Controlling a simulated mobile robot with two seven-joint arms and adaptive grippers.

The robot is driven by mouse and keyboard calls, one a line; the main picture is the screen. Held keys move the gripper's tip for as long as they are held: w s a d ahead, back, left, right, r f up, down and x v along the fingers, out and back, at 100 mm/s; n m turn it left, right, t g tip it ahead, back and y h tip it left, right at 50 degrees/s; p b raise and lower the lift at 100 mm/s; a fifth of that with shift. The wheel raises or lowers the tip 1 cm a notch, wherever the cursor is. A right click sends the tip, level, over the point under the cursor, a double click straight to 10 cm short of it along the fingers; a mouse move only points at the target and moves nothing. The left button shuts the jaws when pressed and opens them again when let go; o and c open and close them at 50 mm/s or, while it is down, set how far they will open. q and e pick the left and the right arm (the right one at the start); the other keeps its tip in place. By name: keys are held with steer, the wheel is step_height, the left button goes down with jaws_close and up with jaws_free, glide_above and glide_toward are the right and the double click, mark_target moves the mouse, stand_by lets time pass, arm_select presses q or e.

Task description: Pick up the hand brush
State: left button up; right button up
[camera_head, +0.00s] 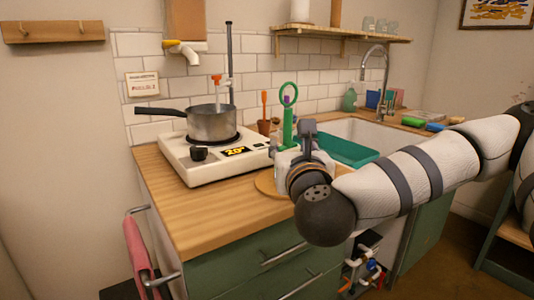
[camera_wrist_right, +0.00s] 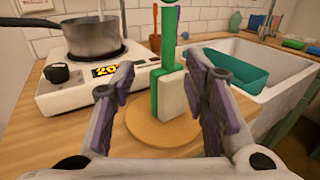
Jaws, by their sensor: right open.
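What looks like the hand brush stands upright on a round wooden board (camera_wrist_right: 160,132). It has a green handle (camera_wrist_right: 167,50) with a ring at its top, and a white block, apparently bristles (camera_wrist_right: 173,97), on its right side. In the head view the green handle (camera_head: 287,124) rises behind my right gripper (camera_head: 306,150), which hides its lower part. In the wrist view my right gripper (camera_wrist_right: 160,100) is open, and the brush appears in the gap between its fingers. No contact shows. My left gripper is not in view.
A white hot plate (camera_head: 215,160) with a steel pot (camera_head: 211,124) stands left of the brush. A sink (camera_head: 385,136) with a teal tray (camera_head: 345,151) is to the right. A small brown pot (camera_head: 266,127) stands behind. The front left of the wooden counter (camera_head: 195,212) is clear.

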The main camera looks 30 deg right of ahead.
mark_target(289, 132)
steer(key=x, duration=0.3)
steer(key=d+x, duration=0.1)
steer(key=x, duration=0.6)
steer(key=shift+s+d+f, duration=0.1)
steer(key=shift+d+f, duration=0.05)
steer(key=shift+d, duration=0.1)
steer(key=shift+w+d, duration=0.1)
steer(key=shift+w, duration=0.35)
jaws_close()
